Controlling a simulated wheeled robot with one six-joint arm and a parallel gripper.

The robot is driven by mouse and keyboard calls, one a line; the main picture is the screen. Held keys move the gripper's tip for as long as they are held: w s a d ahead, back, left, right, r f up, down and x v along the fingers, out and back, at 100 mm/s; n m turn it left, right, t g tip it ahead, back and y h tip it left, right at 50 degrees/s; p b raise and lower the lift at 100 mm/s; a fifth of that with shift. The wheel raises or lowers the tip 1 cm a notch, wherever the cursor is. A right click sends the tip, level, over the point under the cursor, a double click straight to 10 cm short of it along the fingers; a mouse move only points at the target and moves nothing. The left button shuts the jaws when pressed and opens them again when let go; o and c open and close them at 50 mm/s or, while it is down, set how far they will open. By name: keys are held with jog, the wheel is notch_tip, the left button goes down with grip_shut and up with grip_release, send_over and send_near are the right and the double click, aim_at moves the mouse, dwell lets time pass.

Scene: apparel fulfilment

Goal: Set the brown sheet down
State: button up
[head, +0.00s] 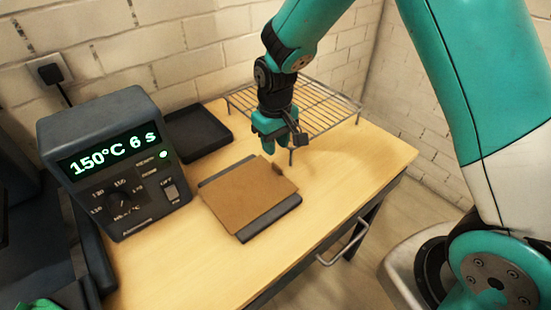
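The brown sheet (248,196) lies roughly flat over a dark grey pad (270,218) on the wooden table. It is slightly askew, and the pad shows along its front and back left edges. My gripper (277,150) points down just behind the sheet's back corner. The fingertips are small and dark here, so I cannot tell whether they are open or shut, or whether they touch the sheet.
A control box (113,160) reading "150°C 6 s" stands at the left. A dark tray (197,134) lies behind the pad. A wire rack (330,107) stands at the back right. The table (350,175) is clear at the right.

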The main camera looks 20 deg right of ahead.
jog(key=s+a+r+n+y, duration=0.1)
jog(key=s+r, duration=0.3)
jog(key=r, duration=0.2)
jog(key=s+a+r+y, duration=0.1)
jog(key=s+r, duration=0.3)
jog(key=r, duration=0.2)
jog(key=s+a+r+n+y, duration=0.1)
jog(key=s+r, duration=0.2)
jog(key=s, duration=0.5)
jog(key=s+a+r+n+y, duration=0.1)
jog(key=s+r, duration=0.2)
jog(key=s, duration=0.5)
jog(key=shift+s+a, duration=0.2)
jog(key=shift+s, duration=0.2)
jog(key=shift+a+r+n, duration=0.1)
jog(key=shift+n, duration=0.2)
